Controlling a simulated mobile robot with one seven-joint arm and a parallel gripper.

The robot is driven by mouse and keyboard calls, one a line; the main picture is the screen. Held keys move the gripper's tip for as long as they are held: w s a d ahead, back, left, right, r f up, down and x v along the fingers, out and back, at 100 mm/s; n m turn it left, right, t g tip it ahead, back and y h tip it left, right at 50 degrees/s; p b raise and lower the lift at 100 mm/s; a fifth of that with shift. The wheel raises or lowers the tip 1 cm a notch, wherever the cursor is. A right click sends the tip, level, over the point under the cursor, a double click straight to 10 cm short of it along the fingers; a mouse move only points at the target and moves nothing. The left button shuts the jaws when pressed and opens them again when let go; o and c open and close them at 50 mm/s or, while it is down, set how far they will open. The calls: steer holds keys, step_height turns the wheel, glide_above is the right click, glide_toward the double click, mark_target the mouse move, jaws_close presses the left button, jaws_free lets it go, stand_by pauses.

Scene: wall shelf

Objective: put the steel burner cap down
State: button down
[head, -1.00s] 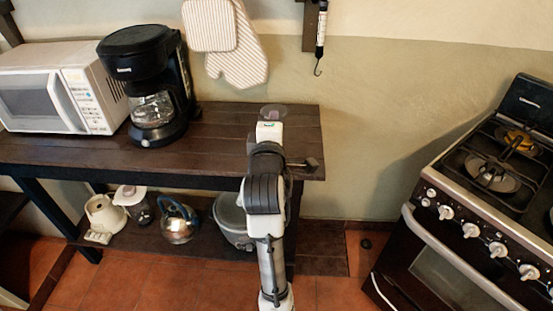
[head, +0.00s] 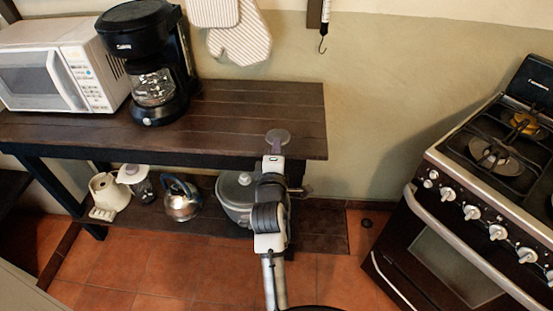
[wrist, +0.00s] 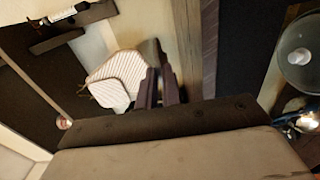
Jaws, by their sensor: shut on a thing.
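My gripper (head: 276,147) is shut on a round, greyish disc, which I take for the steel burner cap (head: 278,134). In the head view the cap shows at the tip of my fingers, against the right part of the dark wooden shelf top (head: 230,110), near its front edge. I cannot tell whether it touches the wood or hangs above or in front of it. In the wrist view my dark fingers (wrist: 159,87) show close together, but I cannot make out the cap there.
A black coffee maker (head: 150,70) and a white microwave (head: 60,70) stand on the shelf's left. A lidded pot (head: 235,190) and kettle (head: 181,200) are below. The stove (head: 490,190) stands right, with a brass burner (head: 525,123). The shelf's middle is clear.

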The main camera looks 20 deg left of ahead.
steer(key=shift+f, duration=2)
steer(key=shift+f, duration=0.2)
steer(key=c, duration=1.6)
jaws_free()
steer(key=shift+o, duration=0.2)
steer(key=shift+r, duration=0.1)
